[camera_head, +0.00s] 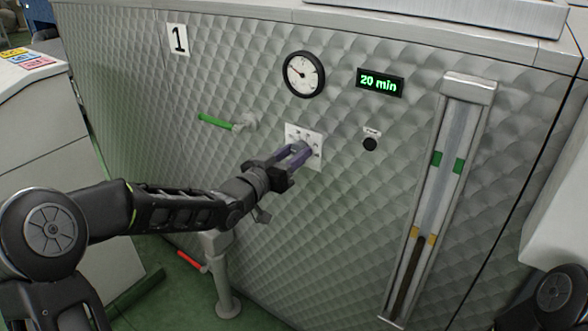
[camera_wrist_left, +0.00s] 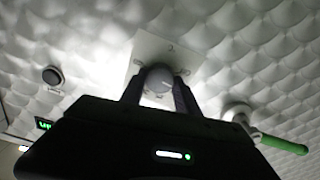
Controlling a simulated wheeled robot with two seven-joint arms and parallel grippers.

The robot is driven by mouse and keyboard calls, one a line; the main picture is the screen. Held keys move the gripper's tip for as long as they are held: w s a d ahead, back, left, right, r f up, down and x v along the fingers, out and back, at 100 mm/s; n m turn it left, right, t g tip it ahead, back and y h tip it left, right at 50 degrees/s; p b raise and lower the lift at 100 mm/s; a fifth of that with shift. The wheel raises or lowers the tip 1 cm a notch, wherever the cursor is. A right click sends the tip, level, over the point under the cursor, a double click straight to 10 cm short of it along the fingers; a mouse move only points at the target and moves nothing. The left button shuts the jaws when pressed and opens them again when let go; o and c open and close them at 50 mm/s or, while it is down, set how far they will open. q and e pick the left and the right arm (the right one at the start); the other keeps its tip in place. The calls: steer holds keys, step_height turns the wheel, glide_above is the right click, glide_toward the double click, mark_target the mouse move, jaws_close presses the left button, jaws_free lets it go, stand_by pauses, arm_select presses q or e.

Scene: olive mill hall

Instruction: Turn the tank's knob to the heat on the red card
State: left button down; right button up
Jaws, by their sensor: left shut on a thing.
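The tank (camera_head: 250,170) is a quilted metal wall with a "1" label (camera_head: 178,39). Its knob (camera_wrist_left: 159,80) is grey and round with a pale pointer mark, on a white plate (camera_head: 317,139) whose markings are too small to read. My left gripper (camera_head: 301,151) reaches the plate with its fingers closed on the knob; it also shows in the left wrist view (camera_wrist_left: 158,92), one finger on each side. The red card (camera_head: 35,63) lies on a white surface at the far left, beside yellow and blue cards; its writing is not legible.
A dial gauge (camera_head: 304,74), a "20 min" display (camera_head: 380,82) and a black button (camera_head: 370,144) are above and right of the plate. A green lever (camera_head: 215,121) sticks out to its left. A red-handled valve pipe (camera_head: 222,280) stands below. A sight-glass column (camera_head: 436,200) is at right.

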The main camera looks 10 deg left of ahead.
arm_select(q)
steer(key=shift+f+m+b, duration=0.1)
steer(key=shift+m+b, duration=6.5)
steer(key=shift+b, duration=0.05)
steer(key=c, duration=0.9)
jaws_free()
steer(key=p+v, duration=0.1)
steer(key=v, duration=0.6)
steer(key=shift+s, duration=0.4)
